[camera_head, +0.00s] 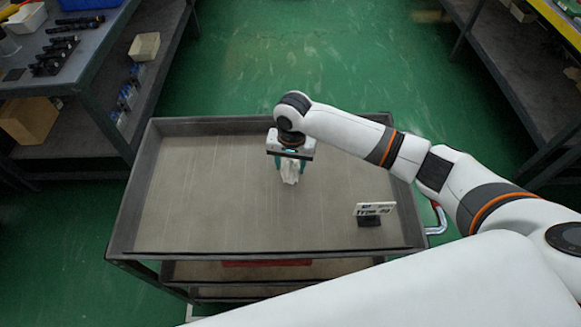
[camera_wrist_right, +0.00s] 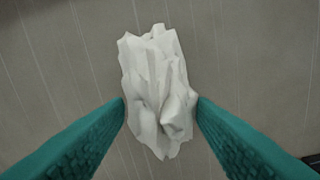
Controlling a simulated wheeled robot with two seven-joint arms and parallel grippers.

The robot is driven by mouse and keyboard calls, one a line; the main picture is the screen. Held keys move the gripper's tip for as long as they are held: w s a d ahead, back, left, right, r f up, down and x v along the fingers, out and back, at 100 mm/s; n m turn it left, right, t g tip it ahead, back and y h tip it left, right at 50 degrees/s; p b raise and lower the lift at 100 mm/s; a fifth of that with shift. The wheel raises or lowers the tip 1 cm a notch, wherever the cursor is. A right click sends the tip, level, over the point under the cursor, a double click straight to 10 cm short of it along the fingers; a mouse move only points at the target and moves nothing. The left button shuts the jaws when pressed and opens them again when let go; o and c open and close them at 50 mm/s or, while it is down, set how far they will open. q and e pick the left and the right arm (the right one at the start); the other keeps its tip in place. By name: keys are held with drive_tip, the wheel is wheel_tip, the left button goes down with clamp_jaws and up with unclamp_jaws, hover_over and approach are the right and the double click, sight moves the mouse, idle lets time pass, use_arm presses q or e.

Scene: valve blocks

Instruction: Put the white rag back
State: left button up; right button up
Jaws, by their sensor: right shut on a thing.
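The white rag (camera_head: 290,170) is a crumpled cloth over the top tray of the grey cart (camera_head: 215,205), a little right of its middle. My right gripper (camera_head: 290,178) points down at it and is shut on it. In the right wrist view the rag (camera_wrist_right: 158,90) sits between the two green fingertips (camera_wrist_right: 160,108), which touch its sides. I cannot tell whether the rag rests on the tray or hangs just above it. My left gripper is not in view.
The tray has raised rims and is otherwise bare. A workbench (camera_head: 95,60) with tools and bins stands at the left; shelves (camera_head: 505,60) stand at the right.

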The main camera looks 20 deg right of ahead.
sight(292, 162)
wheel_tip(292, 162, down, 2)
drive_tip(key=shift+f, duration=0.2)
drive_tip(key=shift+f, duration=0.1)
drive_tip(key=o, duration=0.9)
drive_tip(key=r, duration=1.2)
drive_tip(key=shift+s+d+r, duration=0.1)
drive_tip(key=shift+d+r, duration=0.1)
drive_tip(key=shift+p, duration=0.3)
